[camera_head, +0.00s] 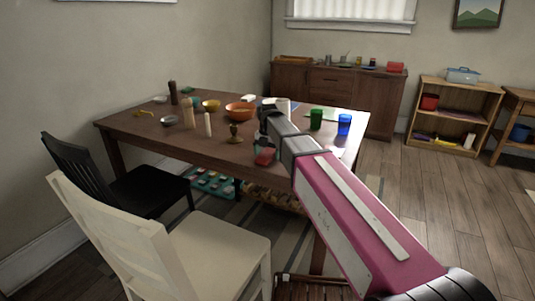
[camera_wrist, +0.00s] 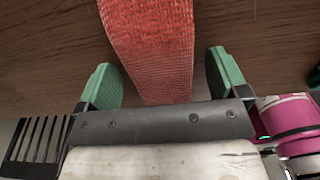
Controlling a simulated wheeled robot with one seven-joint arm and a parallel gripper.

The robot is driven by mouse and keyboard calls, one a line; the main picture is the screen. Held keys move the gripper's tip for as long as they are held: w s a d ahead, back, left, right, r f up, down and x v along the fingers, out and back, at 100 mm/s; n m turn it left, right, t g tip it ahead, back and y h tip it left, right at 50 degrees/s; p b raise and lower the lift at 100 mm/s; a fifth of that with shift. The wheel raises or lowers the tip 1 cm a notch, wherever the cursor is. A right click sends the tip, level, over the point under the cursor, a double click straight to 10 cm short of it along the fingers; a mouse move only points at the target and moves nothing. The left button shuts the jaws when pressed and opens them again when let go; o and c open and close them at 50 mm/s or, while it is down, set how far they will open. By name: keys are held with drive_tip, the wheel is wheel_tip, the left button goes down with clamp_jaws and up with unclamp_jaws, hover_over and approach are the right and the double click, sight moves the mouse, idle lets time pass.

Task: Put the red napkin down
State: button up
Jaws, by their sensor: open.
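The red napkin (camera_wrist: 152,50) lies between the two green fingers of my gripper (camera_wrist: 162,82) in the wrist view. It has a woven texture, and bare gaps show between it and each finger. In the head view the red napkin (camera_head: 265,157) shows as a small red patch at the front edge of the brown table (camera_head: 150,131), just below my gripper (camera_head: 266,140). My gripper is open. Its fingers are small and partly hidden in the head view. Whether the napkin rests fully on the tabletop is hard to tell.
A white chair (camera_head: 150,240) and a black chair (camera_head: 110,185) stand in front. A sideboard (camera_head: 350,95) is behind.

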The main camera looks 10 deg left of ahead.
sight(267, 152)
wheel_tip(267, 152, up, 12)
idle(0.6)
